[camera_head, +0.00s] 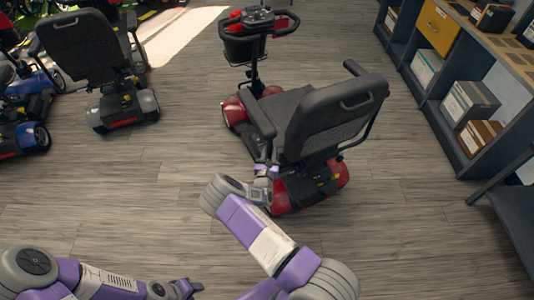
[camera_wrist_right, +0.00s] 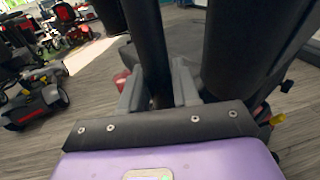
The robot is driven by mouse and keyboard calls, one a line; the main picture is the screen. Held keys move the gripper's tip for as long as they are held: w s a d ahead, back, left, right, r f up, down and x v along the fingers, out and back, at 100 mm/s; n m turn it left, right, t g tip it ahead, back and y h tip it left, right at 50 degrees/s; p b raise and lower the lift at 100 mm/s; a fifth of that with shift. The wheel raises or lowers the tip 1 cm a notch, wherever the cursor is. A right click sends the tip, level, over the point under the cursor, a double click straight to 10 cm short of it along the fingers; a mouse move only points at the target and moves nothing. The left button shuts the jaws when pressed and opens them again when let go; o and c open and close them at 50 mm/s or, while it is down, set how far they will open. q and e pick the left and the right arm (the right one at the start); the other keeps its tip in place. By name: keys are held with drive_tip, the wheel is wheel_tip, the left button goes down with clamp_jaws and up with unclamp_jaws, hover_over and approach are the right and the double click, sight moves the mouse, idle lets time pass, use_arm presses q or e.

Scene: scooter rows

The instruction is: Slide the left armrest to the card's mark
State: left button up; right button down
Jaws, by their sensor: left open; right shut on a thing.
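The red scooter (camera_head: 285,185) stands in the middle of the head view, its black seat turned away from me. Its left armrest (camera_head: 257,116) sticks forward along the seat's left side. My right gripper (camera_head: 266,170) is low behind that armrest, at the seat's left rear. In the right wrist view its grey fingers (camera_wrist_right: 158,88) are shut on a dark upright bar (camera_wrist_right: 148,45), apparently part of the left armrest. The bar's lower end is hidden. My left gripper (camera_head: 188,288) is open and empty, low over the floor near the bottom edge. I cannot make out a card or its mark.
Another scooter with a black seat (camera_head: 84,50) stands at the upper left, beside a blue scooter (camera_head: 30,135). A dark shelf (camera_head: 435,107) with boxes and a yellow drawer (camera_head: 438,27) lines the right. A dark bench (camera_head: 515,225) is below it. Floor left of the red scooter is clear.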

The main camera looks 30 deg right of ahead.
drive_tip(key=c, duration=0.9)
unclamp_jaws()
drive_tip(key=shift+d, duration=0.25)
drive_tip(key=shift+a, duration=0.1)
drive_tip(key=p+v, duration=0.2)
drive_tip(key=v, duration=0.4)
drive_tip(key=shift+s+a+r, duration=0.1)
drive_tip(key=shift+s+a, duration=0.4)
drive_tip(key=shift+s, duration=0.1)
